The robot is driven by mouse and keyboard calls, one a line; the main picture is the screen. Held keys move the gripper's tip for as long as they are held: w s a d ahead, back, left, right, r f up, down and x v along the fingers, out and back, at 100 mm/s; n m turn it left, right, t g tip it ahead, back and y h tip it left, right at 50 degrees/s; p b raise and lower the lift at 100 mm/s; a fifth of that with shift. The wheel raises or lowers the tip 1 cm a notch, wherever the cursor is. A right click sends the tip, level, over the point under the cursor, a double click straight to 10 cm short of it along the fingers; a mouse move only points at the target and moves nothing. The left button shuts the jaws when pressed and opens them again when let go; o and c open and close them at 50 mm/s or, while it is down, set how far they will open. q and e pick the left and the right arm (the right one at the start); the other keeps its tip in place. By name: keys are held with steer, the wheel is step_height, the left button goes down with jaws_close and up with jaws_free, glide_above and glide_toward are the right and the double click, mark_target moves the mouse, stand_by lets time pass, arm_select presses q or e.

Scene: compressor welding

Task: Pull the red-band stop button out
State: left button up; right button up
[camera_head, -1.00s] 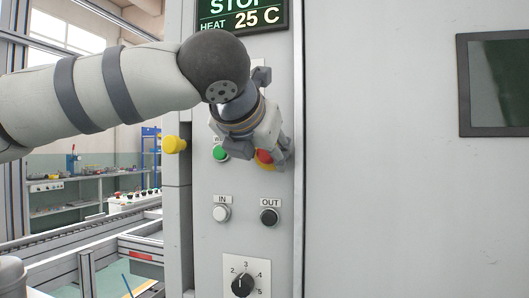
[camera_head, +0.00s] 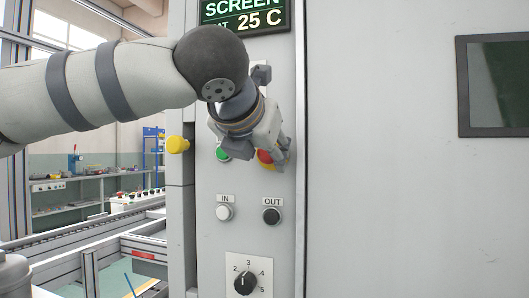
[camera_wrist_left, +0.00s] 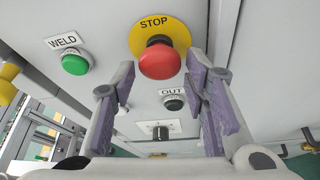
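A red mushroom stop button (camera_wrist_left: 161,61) on a round yellow plate marked STOP (camera_wrist_left: 172,27) sits on the grey panel. I cannot make out a separate red band on it. In the head view the button (camera_head: 265,156) is partly hidden by my left gripper (camera_head: 278,152). In the left wrist view my left gripper (camera_wrist_left: 160,82) is open, with one purple-padded finger to the left of the button and one to the right. The button shows in the gap near the fingertips, and no grip on it is visible. My right gripper is not in view.
Near the stop button are a green WELD button (camera_wrist_left: 75,63), a black OUT button (camera_head: 271,216), a white IN button (camera_head: 224,213) and a rotary dial (camera_head: 245,281). A yellow knob (camera_head: 178,144) sticks out at left. A display (camera_head: 244,14) is above.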

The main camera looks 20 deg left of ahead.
arm_select(q)
steer(key=v, duration=1.2)
